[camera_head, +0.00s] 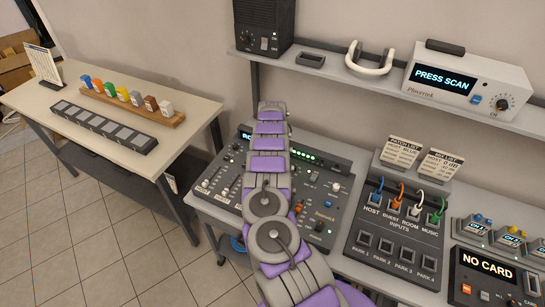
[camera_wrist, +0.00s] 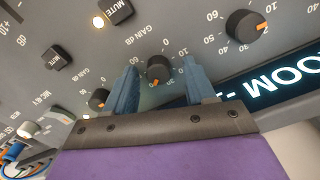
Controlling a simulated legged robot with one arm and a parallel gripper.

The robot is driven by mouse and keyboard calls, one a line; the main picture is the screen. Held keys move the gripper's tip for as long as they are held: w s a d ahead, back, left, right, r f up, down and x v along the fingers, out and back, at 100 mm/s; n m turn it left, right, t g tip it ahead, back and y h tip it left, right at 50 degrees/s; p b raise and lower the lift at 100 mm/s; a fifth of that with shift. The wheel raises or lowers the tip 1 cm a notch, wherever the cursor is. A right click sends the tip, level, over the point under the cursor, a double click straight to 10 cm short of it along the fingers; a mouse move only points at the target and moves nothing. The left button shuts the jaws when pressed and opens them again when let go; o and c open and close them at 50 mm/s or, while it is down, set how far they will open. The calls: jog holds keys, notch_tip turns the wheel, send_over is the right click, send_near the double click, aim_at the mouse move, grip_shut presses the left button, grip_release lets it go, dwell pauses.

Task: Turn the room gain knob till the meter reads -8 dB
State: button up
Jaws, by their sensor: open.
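The mixer (camera_head: 335,172) lies on the bench with my arm across it. Its display (camera_wrist: 275,85) appears upside down in the wrist view and reads "ROOM" with a minus sign; the digits are hidden behind my gripper. A dark gain knob (camera_wrist: 160,67) with an orange pointer sits between the open blue fingers of my gripper (camera_wrist: 160,72). A gap shows on both sides, and I cannot tell if either finger touches it. No channel name shows beside this knob. In the head view my arm hides my gripper and most of the display; green meter lights (camera_head: 303,154) show beside it.
More gain knobs flank it, one to the right (camera_wrist: 246,24) and one by the left finger (camera_wrist: 99,98). Mute buttons (camera_wrist: 115,11) lie above. The patch panel (camera_head: 395,235) stands right of the mixer. The shelf (camera_head: 335,70) runs behind my arm.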

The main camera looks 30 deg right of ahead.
notch_tip(320, 180, up, 17)
jog(key=p, duration=0.1)
jog(key=shift+r, duration=0.15)
dwell(1.0)
jog(key=s+a+r+n+y+b, duration=0.1)
jog(key=a+r+n, duration=0.1)
jog(key=a+r, duration=0.35)
jog(key=s+a+r+n+y, duration=0.1)
jog(key=a+r+n, duration=0.2)
jog(key=a, duration=0.6)
jog(key=s+a+r+n+b, duration=0.1)
jog(key=s+a+r+n, duration=0.1)
jog(key=s+a+r, duration=0.3)
jog(key=s+a+r+n+b, duration=0.1)
jog(key=s+a+r+n, duration=0.2)
jog(key=s+a, duration=0.35)
jog(key=s+a+n+g+b, duration=0.1)
jog(key=s+a+n, duration=0.15)
jog(key=s, duration=0.55)
jog(key=s+a+n, duration=0.1)
jog(key=s+a, duration=0.3)
jog(key=s, duration=0.5)
jog(key=s+f+n+h+b, duration=0.1)
jog(key=s+f, duration=0.3)
jog(key=s, duration=1.3)
jog(key=shift+s+d+f+n+g+h+b, duration=0.15)
jog(key=shift+s+d+n+g+h+b, duration=0.3)
jog(key=shift+n, duration=0.3)
